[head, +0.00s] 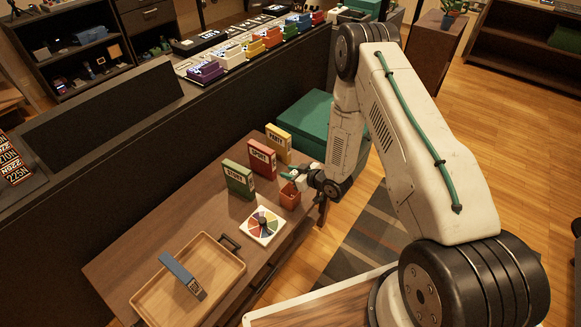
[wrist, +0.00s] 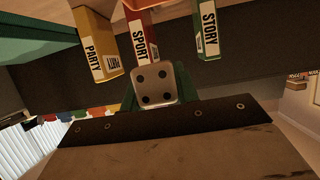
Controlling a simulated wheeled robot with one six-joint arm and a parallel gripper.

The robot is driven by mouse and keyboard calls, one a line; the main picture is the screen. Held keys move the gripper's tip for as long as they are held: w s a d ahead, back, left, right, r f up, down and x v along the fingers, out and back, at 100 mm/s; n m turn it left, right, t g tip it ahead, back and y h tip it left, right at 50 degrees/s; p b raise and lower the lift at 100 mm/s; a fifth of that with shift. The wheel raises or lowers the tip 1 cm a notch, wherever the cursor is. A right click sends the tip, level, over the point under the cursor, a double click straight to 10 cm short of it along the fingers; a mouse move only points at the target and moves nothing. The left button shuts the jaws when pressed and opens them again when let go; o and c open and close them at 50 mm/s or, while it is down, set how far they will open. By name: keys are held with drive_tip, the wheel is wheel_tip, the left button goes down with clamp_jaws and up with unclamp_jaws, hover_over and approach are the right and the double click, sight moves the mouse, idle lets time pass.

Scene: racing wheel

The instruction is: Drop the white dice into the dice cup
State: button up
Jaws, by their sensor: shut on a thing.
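The white dice (wrist: 155,86), with dark pips on the face I see, shows in the middle of the wrist view. My gripper (head: 290,175) is shut on it; green finger parts show around the dice in the wrist view. The dice cup (head: 289,196) is a small orange-brown open cup near the right edge of the low wooden table (head: 122,246). In the head view my gripper is just above the cup.
Green STORY (head: 239,179), red SPORT (head: 262,158) and yellow PARTY (head: 278,143) boxes stand behind the cup. A colour spinner board (head: 262,225) lies in front. A wooden tray (head: 226,291) holds a blue-grey object (head: 182,275). A green box (head: 303,122) stands beyond the table.

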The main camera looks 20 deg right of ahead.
drive_tip(key=shift+f, duration=0.75)
drive_tip(key=o, duration=1.1)
drive_tip(key=shift+c, duration=0.2)
drive_tip(key=v, duration=0.8)
